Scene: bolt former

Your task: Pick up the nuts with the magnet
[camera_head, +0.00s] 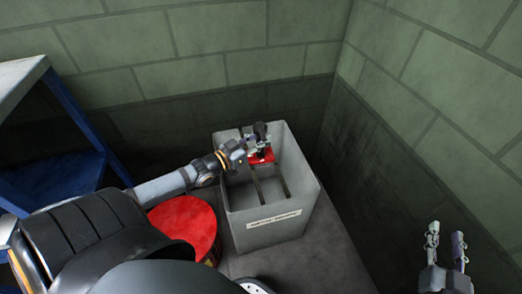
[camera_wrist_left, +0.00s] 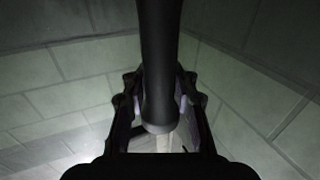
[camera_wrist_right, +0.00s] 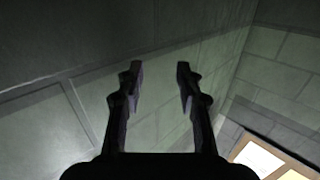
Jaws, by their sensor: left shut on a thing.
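The magnet (camera_head: 262,157) has a red base and a dark handle. In the head view it is at the back of the grey bin's opening, and I cannot tell its exact height. My left gripper (camera_head: 248,147) is shut on its handle. In the left wrist view the dark handle (camera_wrist_left: 158,95) runs between the fingers of the left gripper (camera_wrist_left: 160,85). No nuts can be made out, and the magnet's underside is hidden. My right gripper (camera_head: 446,233) is open and empty at the lower right, also seen in the right wrist view (camera_wrist_right: 160,68).
The grey bin (camera_head: 265,234) has a label on its front and dark bars inside. A red round-topped drum (camera_head: 185,222) stands left of it. A blue shelf (camera_head: 65,178) is at the left. Green block walls (camera_head: 200,60) close the corner behind. Floor shows right of the bin.

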